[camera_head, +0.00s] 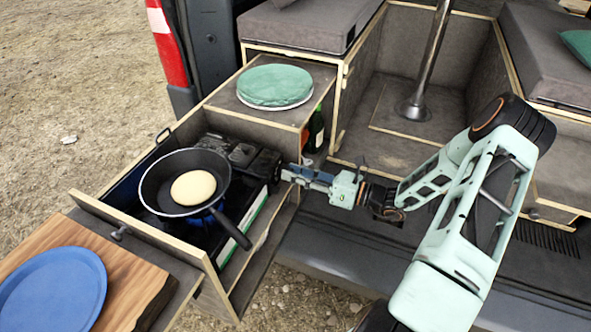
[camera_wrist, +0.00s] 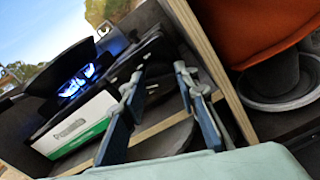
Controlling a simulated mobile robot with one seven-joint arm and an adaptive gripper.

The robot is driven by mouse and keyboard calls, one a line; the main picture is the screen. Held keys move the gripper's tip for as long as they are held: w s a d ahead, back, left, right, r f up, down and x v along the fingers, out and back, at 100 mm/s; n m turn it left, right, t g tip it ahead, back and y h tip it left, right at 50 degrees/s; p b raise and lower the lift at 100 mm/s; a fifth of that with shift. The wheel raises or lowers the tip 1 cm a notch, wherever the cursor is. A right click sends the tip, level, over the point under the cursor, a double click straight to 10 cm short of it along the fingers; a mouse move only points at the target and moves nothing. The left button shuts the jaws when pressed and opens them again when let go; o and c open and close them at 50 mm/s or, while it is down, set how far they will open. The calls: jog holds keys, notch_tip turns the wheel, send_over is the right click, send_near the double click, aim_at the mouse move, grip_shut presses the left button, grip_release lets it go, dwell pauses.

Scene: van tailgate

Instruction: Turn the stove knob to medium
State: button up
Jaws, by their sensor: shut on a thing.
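The black camping stove (camera_head: 258,165) sits in the pulled-out drawer, and its white and green side shows in the wrist view (camera_wrist: 75,130). A blue flame (camera_wrist: 78,82) burns under the black pan (camera_head: 158,186). My gripper (camera_head: 284,173) reaches in from the right to the stove's right end. In the wrist view its two fingers (camera_wrist: 160,73) stand a little apart at the stove's dark end, shut on the stove knob. The knob itself is dark and mostly hidden between the fingertips, so its setting cannot be read.
A pancake (camera_head: 193,187) lies in the pan, whose handle points to the lower right. A wooden board (camera_head: 130,280) with a blue plate (camera_head: 55,290) is at the front left. A bottle (camera_head: 316,130) stands close behind my gripper.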

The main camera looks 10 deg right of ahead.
jog(key=shift+m, duration=0.4)
jog(key=o, duration=1.1)
jog(key=shift+o, duration=0.2)
jog(key=shift+d, duration=0.1)
jog(key=v, duration=1.2)
